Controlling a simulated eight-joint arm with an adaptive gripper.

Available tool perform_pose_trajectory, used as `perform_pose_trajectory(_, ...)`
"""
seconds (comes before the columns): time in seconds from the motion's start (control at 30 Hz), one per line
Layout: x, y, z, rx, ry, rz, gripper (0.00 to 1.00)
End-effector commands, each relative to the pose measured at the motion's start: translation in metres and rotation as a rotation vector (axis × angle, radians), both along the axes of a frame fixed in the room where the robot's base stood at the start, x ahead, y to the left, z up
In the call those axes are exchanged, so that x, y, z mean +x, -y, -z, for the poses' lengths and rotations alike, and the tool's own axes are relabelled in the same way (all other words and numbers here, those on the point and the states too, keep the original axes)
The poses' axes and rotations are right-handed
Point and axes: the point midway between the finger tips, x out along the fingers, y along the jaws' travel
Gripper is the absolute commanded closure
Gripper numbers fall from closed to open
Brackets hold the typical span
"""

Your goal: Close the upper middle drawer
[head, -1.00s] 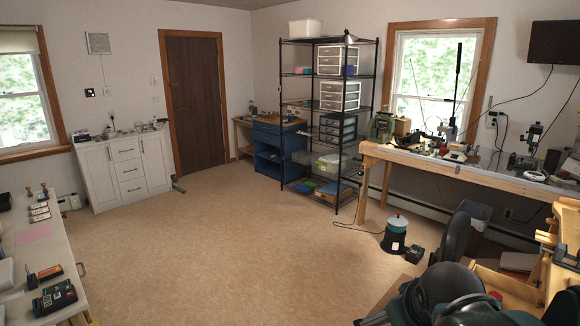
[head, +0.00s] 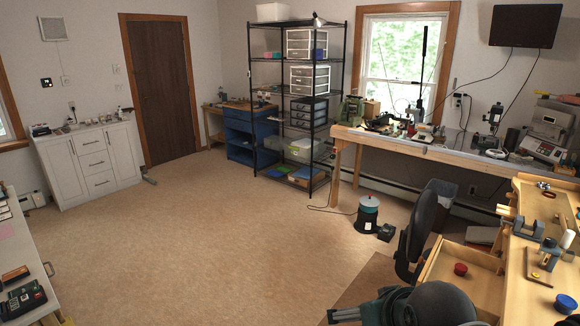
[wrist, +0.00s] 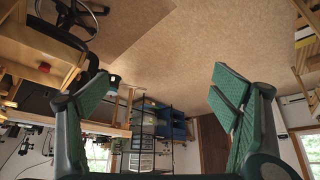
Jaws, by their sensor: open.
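A wooden workbench drawer (head: 453,281) is pulled out at the lower right of the head view, with a small red round object (head: 460,269) in it. The white cabinet (head: 63,171) at the left has a middle column of drawers, and its top middle drawer (head: 92,144) looks flush with the front. I cannot tell for sure which drawer the task names. My gripper (wrist: 162,80) is open and empty in the wrist view, its green pads wide apart. In the head view my arm is at the bottom, in front of the open drawer and partly hiding it.
A dark office chair (head: 418,232) stands just left of the open drawer. The workbench top (head: 530,225) carries a vise and tools. A black wire shelf (head: 335,120) and a long bench (head: 440,150) line the back. The middle floor (head: 220,230) is clear.

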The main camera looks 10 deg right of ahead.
Motion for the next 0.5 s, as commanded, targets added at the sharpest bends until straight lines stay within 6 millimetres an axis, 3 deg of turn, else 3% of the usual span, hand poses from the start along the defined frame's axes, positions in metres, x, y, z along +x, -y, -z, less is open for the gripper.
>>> perform_pose_trajectory(0.07,0.0,0.0,0.0,0.0,0.0,0.0,0.25)
perform_pose_trajectory(0.5,0.015,0.005,-0.012,-0.024,-0.019,-0.016,0.83)
